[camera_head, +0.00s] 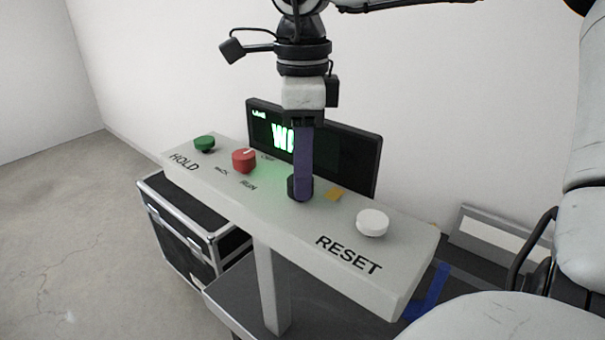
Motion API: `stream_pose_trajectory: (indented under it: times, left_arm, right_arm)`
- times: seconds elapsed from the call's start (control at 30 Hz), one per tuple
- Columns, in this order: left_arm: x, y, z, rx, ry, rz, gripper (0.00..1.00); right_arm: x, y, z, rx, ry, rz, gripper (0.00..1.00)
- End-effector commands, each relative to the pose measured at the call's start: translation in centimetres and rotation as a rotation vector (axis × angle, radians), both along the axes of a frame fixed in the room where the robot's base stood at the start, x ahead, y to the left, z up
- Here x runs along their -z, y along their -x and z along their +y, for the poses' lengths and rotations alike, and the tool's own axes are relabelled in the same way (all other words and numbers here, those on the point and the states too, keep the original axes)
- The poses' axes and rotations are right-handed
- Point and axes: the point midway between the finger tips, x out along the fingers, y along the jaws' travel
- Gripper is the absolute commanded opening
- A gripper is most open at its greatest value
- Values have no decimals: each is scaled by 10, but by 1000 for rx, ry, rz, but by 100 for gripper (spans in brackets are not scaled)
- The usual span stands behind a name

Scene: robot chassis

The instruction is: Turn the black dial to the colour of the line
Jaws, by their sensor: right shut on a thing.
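The black dial (296,190) sits on the sloping pale console (225,195), between a red knob and a white button. My right gripper (301,188) comes down from above and is shut on the dial. Its fingers hide much of the dial, so I cannot tell which way the dial points. A blue strip (430,290) shows below the console's right end. My left gripper is not in view.
A red knob (244,161), a green button (204,144) by HOLD and a white button (372,222) by RESET are on the console. A dark screen (350,160) with green text stands behind, partly hidden by my gripper. A black case (180,235) stands at left.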

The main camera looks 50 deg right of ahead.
Motion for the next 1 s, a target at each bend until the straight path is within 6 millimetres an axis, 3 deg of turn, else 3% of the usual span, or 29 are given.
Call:
stream_pose_trajectory:
  times: [0.2,0.5,1.0]
  left_arm:
    - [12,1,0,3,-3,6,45]
    - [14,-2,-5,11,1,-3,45]
    - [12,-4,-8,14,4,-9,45]
  right_arm:
    - [1,0,0,184,4,-3,10]
    - [0,0,1,386,2,-3,10]
    - [-1,0,1,500,1,-2,10]
